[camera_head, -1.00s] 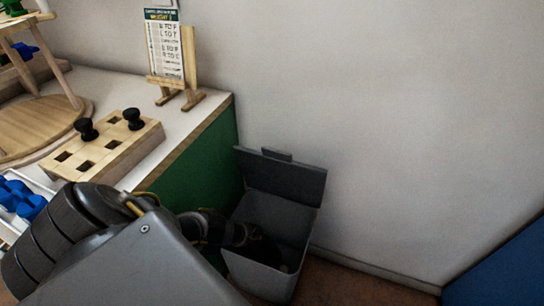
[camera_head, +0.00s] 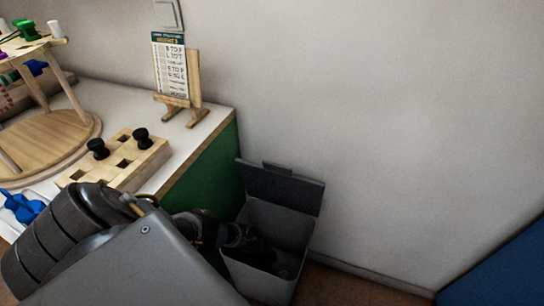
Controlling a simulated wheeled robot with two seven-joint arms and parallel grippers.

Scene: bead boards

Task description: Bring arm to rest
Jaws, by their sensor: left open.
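My left arm comes in from the lower left. My left gripper (camera_head: 268,258) hangs inside the grey bin (camera_head: 262,285), below its rim. It is dark against the dark inside of the bin, so its fingertips are hard to make out. I see nothing held in it. The bin's lid (camera_head: 280,188) stands open against the wall. My right gripper is not in view.
A white table with a green side (camera_head: 207,172) stands left of the bin. It holds a wooden board (camera_head: 125,165) with two black pegs, a card on a stand (camera_head: 170,68), a round wooden stand (camera_head: 55,140) and blue pieces (camera_head: 25,207). A blue surface (camera_head: 505,270) is at right.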

